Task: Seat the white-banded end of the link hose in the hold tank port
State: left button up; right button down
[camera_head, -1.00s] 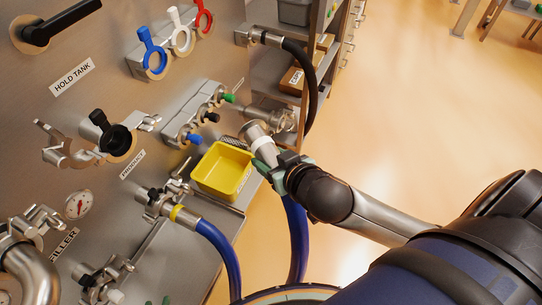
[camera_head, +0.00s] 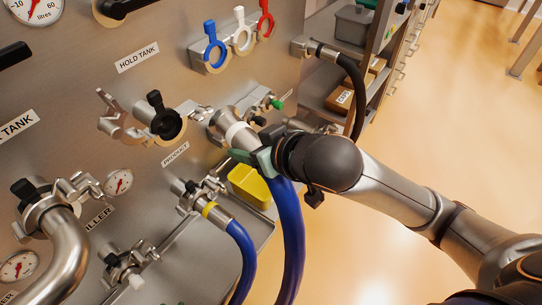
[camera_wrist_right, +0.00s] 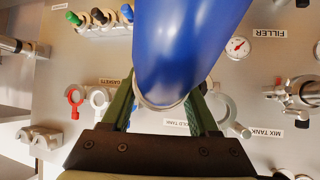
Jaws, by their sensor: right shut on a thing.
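The blue link hose (camera_head: 290,235) hangs in a curve in front of the steel panel. Its metal end with the white band (camera_head: 236,132) is held up in my right gripper (camera_head: 255,158), which is shut around it below the band. The hold tank port (camera_head: 166,124), with a dark mouth and an open clamp, is on the panel under the HOLD TANK label. The hose end is just right of it, tilted toward the panel; I cannot tell whether they touch. The wrist view shows the hose (camera_wrist_right: 185,50) between my right gripper's fingers (camera_wrist_right: 163,100). My left gripper is out of view.
The yellow-banded hose end (camera_head: 213,211) sits at the lower port under the PRODUCT label. A yellow bin (camera_head: 250,187) is behind my right gripper. Blue, white and red rings (camera_head: 241,35) hang above. Shelves (camera_head: 345,60) stand at right, with open floor beyond.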

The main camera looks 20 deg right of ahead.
aim_at(232, 140)
jog(key=a+r, duration=0.1)
jog(key=a+r+n+y+b, duration=0.1)
jog(key=a+r+n+g+y, duration=0.1)
jog(key=shift+s+a+r+b, duration=0.15)
jog(key=shift+s+r+b, duration=0.15)
jog(key=shift+s+b, duration=0.05)
jog(key=w+a+f+n+b, duration=0.1)
jog(key=w+a+f+b, duration=0.2)
jog(key=w+a+b, duration=0.2)
jog(key=shift+w+a+f+y+b, duration=0.3)
jog(key=shift+w+a+f+b, duration=0.1)
jog(key=shift+w+a, duration=0.25)
dwell(0.9)
jog(key=shift+f, duration=0.55)
dwell(0.8)
